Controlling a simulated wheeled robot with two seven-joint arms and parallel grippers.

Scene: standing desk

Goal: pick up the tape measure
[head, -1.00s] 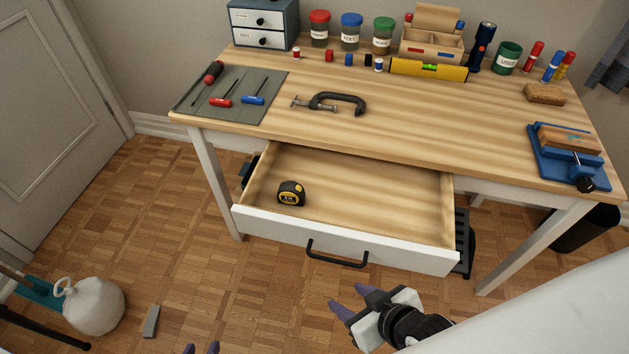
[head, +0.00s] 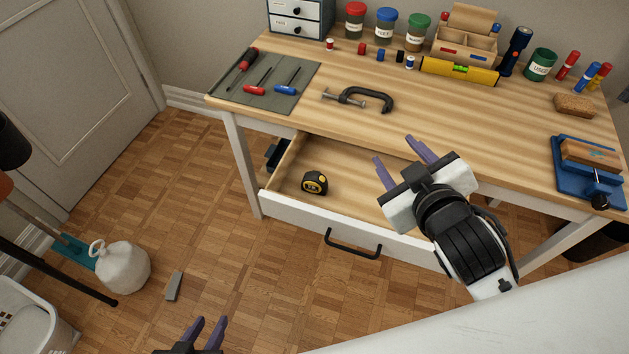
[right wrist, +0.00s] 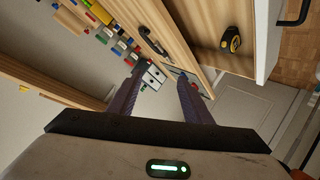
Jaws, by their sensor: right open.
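The tape measure (head: 315,182), black and yellow, lies in the left part of the open desk drawer (head: 352,173). It also shows at the upper right of the right wrist view (right wrist: 231,39). My right gripper (head: 401,158) is open and empty, over the right part of the drawer, to the right of the tape measure and apart from it. Its two purple fingers are spread in the right wrist view (right wrist: 160,92). My left gripper (head: 208,332) is low at the bottom edge of the head view, over the floor; only its finger ends show clearly.
A black C-clamp (head: 362,98) and a grey mat (head: 268,82) with screwdrivers lie on the desktop above the drawer. A blue vise (head: 588,172) is at the right. A white bag (head: 122,267) and a grey block (head: 174,286) are on the floor.

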